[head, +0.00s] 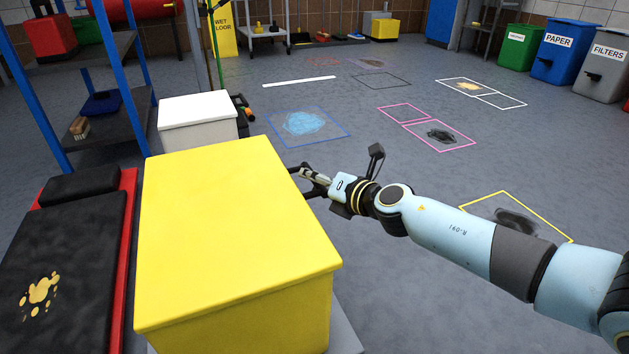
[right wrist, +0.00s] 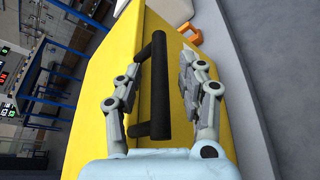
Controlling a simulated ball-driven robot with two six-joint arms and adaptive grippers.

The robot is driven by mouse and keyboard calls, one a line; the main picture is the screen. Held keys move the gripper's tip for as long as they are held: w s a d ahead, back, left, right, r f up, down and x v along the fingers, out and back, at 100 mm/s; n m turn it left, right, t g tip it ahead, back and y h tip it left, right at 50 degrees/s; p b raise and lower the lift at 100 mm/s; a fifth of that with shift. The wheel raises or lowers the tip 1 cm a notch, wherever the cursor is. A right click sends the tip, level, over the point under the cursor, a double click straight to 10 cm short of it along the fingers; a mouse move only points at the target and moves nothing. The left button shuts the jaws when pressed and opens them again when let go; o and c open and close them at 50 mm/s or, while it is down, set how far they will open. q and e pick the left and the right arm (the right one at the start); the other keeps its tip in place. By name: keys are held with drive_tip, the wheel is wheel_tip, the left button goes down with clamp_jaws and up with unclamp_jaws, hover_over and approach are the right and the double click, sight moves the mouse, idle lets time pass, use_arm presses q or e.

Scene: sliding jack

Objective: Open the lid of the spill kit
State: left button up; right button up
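The spill kit is a large yellow box (head: 260,318) with a yellow lid (head: 235,225) lying flat and closed on top, in the head view's lower left. In the right wrist view its yellow surface (right wrist: 100,130) fills the middle and carries a black bar handle (right wrist: 154,85). My right gripper (head: 303,178) is at the lid's right edge. In the right wrist view the gripper (right wrist: 162,72) has its fingers apart, one on each side of the handle, with gaps visible. I cannot tell how deep the handle sits between them. My left gripper is not in view.
A white box (head: 198,112) stands just behind the spill kit. A black creeper (head: 65,265) with a yellow stain and a blue-framed shelf (head: 110,130) are at left. Floor on the right is open, with outlined patches and a blue spill (head: 303,123).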

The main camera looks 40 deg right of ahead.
drive_tip(key=shift+w+f, duration=0.1)
drive_tip(key=shift+w, duration=0.2)
clamp_jaws()
